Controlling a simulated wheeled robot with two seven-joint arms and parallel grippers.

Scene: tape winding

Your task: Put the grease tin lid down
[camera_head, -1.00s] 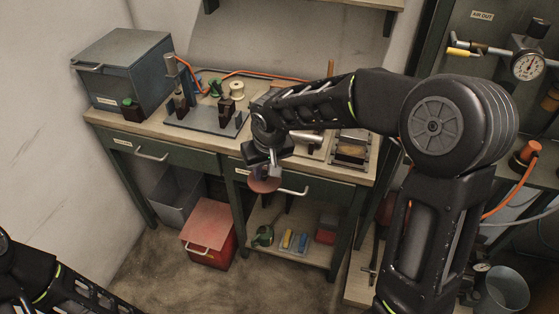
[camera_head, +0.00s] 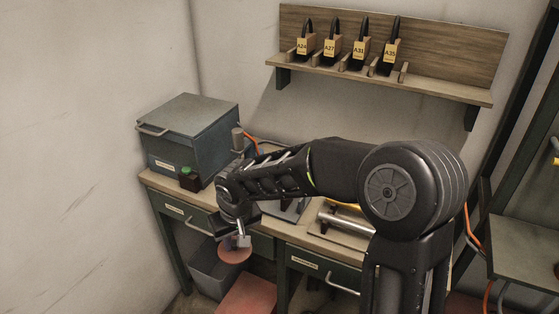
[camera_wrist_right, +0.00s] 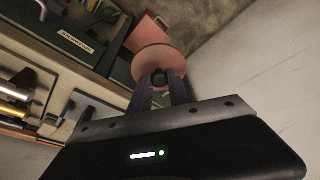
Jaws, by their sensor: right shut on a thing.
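The grease tin lid (camera_head: 235,254) is a round reddish disc with a small dark knob. My right gripper (camera_head: 236,240) is shut on the knob and points down, with the lid hanging below it. The lid is in the air in front of the workbench (camera_head: 161,181), near its left drawer. In the right wrist view the lid (camera_wrist_right: 157,58) shows beyond the fingertips (camera_wrist_right: 161,82), with the dark knob between them. My right arm hides much of the bench top. My left gripper is out of view.
A grey metal box (camera_head: 195,138) and a small dark green-topped container (camera_head: 188,180) stand on the bench's left end. A grey bin (camera_head: 218,276) and a red box (camera_head: 252,296) sit below.

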